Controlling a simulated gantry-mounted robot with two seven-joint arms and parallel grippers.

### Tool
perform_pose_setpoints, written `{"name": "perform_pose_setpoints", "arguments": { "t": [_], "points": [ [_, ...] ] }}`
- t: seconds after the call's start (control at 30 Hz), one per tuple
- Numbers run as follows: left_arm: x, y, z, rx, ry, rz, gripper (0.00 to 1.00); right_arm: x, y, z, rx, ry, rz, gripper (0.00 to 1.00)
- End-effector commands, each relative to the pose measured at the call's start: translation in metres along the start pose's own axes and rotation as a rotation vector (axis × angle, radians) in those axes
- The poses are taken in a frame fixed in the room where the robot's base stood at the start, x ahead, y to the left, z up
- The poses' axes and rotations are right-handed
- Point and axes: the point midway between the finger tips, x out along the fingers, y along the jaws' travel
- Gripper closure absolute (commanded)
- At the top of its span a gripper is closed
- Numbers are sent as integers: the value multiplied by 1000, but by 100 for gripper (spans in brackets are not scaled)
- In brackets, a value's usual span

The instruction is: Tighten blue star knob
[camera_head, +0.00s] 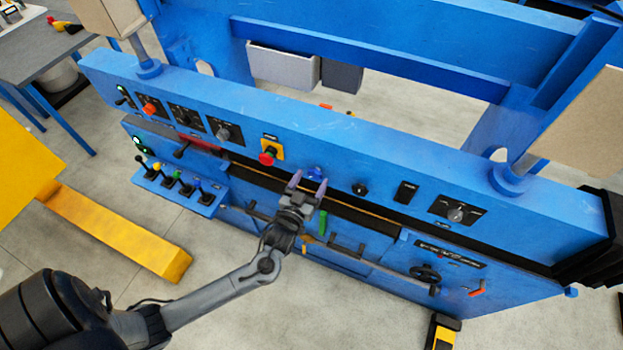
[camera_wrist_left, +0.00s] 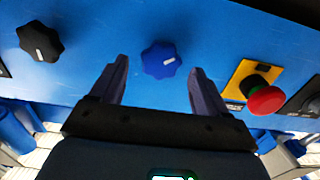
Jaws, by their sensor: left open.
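The blue star knob (camera_head: 315,173) is on the upper front panel of the blue machine, right of the red emergency button. In the left wrist view the blue star knob (camera_wrist_left: 161,59) has a lobed rim and a white pointer line, and sits between and beyond the fingertips. My left gripper (camera_head: 308,186) is open and empty just in front of the panel, facing the knob. Its two fingers (camera_wrist_left: 158,85) stand on either side of the knob in the left wrist view, apart from it. My right gripper is not in either view.
The red emergency button (camera_head: 267,157) on a yellow plate is left of the knob. A black knob (camera_head: 359,189) is to its right. A row of coloured levers (camera_head: 178,180) juts out at the lower left. A yellow beam (camera_head: 120,232) lies at the left.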

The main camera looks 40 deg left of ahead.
Motion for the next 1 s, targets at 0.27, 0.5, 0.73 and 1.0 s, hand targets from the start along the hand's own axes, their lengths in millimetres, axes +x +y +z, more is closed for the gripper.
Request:
{"name": "perform_pose_setpoints", "arguments": {
  "t": [0.27,0.5,0.73,1.0],
  "points": [
    [12,0,0,0,-1,-1,25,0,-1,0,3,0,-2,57],
    [12,0,0,0,-1,-1,28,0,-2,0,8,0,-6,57],
    [12,0,0,0,-1,-1,63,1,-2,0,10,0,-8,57],
    [12,0,0,7,-1,-1,78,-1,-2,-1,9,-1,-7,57]
  ]
}}
